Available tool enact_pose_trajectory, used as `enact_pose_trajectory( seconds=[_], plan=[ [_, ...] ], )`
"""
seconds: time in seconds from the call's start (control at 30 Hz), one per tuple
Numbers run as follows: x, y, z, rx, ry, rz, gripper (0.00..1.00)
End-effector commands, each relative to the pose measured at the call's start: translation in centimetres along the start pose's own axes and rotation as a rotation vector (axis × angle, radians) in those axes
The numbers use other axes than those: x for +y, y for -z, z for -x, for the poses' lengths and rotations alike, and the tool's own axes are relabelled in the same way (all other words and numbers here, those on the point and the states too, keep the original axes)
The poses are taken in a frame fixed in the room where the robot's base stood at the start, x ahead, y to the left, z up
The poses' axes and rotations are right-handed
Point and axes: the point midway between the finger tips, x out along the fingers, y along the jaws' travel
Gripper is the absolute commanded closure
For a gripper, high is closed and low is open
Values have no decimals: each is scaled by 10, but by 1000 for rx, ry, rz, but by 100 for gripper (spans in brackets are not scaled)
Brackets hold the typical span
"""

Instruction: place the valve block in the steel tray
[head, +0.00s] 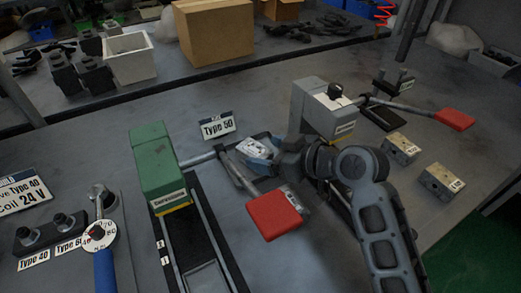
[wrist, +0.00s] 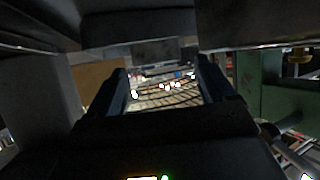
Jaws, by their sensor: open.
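Two tan metal valve blocks with labels sit on the bench at the right in the head view, one farther back (head: 405,148) and one nearer (head: 441,181). My gripper (head: 272,153) is low over the bench between the green press and the grey press. In the wrist view its two dark fingers (wrist: 163,88) stand apart, with no block visible between them. A small blue-grey shape with a pale top (head: 256,148) shows at the gripper's end. I cannot tell whether it is the steel tray, a block or part of my fingers. My arm hides the bench behind it.
The green press (head: 160,170), with a red-handled lever (head: 274,215), stands left of my gripper. The grey press (head: 322,108), with another red handle (head: 454,118), stands behind my arm. A Type 50 sign (head: 216,127) is behind. Free bench lies around the right blocks.

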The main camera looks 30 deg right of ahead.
Motion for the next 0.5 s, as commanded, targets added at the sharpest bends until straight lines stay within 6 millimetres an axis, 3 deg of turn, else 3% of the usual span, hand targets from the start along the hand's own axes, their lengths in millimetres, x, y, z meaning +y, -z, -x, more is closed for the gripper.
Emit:
enact_pose_trajectory(
  seconds=[0.3,0.5],
  plan=[
    [1,0,64,0,-3,1,17],
    [0,0,84,0,-1,0,17]
  ],
)
